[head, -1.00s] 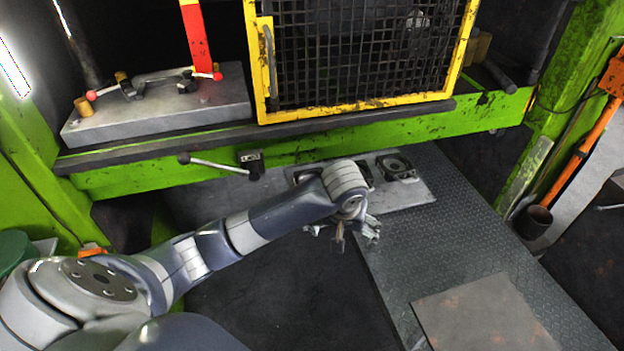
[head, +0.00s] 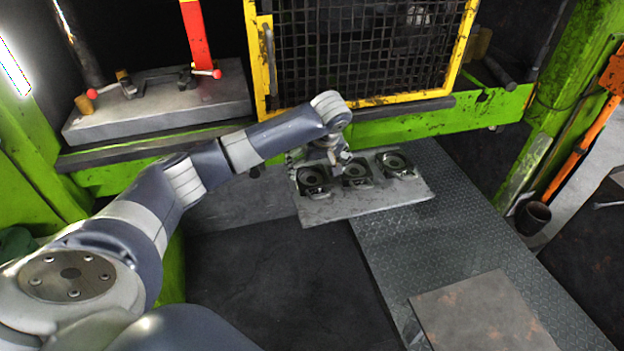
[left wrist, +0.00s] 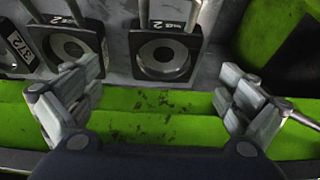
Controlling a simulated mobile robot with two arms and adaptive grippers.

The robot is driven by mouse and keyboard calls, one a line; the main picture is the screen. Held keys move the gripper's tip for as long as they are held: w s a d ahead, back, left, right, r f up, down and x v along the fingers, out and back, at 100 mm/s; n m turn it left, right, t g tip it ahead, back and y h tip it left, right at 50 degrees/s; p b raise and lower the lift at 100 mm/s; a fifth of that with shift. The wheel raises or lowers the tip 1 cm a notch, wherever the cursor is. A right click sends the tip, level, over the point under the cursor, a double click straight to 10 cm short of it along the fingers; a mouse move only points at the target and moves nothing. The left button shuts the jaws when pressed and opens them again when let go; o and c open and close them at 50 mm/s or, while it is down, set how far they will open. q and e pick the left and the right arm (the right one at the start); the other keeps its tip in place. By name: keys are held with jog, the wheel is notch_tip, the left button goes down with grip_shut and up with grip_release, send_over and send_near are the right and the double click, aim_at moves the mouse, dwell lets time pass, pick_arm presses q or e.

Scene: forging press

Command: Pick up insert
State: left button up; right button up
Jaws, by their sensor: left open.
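Dark square inserts with round openings lie in a row on a grey plate (head: 345,210): a left one (head: 313,179), a middle one (head: 357,173) and a right one (head: 395,163). My left gripper (head: 342,160) is over the back of this row, near the left and middle inserts. In the left wrist view, my left gripper (left wrist: 160,75) is open and empty. One insert (left wrist: 146,64) with a "2" label shows beyond and between its fingers, and another (left wrist: 50,40) is beyond the left finger. My right gripper is not in view.
The green press frame (head: 440,122) and yellow mesh guard (head: 360,102) stand behind the plate. A dark cup (head: 533,217) hangs at far right.

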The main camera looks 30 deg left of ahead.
aim_at(312, 180)
pick_arm(q)
jog(key=shift+a+f+p, duration=0.25)
jog(key=shift+f+p, duration=0.3)
jog(key=shift+f, duration=0.05)
jog(key=p+x, duration=0.1)
jog(key=x, duration=0.2)
jog(key=shift+s+f, duration=0.1)
jog(key=shift+f, duration=0.1)
jog(key=shift+a+f, duration=0.1)
jog(key=shift+f, duration=0.25)
jog(key=shift+c, duration=0.3)
jog(key=c, duration=1.8)
jog(key=shift+r, duration=0.25)
jog(key=c, duration=0.3)
